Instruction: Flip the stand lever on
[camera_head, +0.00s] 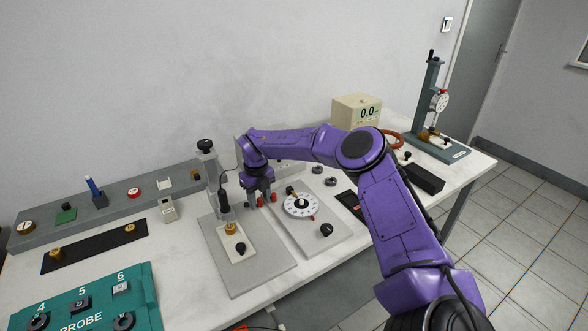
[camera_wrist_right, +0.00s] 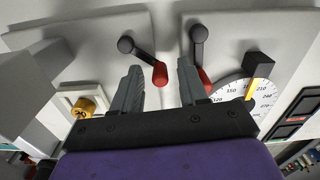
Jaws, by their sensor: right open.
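In the right wrist view two levers, each with a black arm and a red handle, show ahead of my right gripper (camera_head: 259,198). The left lever (camera_wrist_right: 143,60) seems to be on the light plate at the left, with its red end between my two fingers. The right lever (camera_wrist_right: 198,48) is on the plate with the dial, its red end partly hidden behind my right finger. No label tells which is the stand lever. My right gripper is open and empty; I cannot tell whether a finger touches a lever. In the head view the gripper largely covers the levers. My left gripper is not in view.
A stand with a grey base plate (camera_head: 267,272) and a brass knob (camera_head: 230,228) is left of the gripper. A round dial (camera_head: 300,206) is close on the right. A teal probe box (camera_head: 90,306) is front left; a cream readout box (camera_head: 357,110) is behind.

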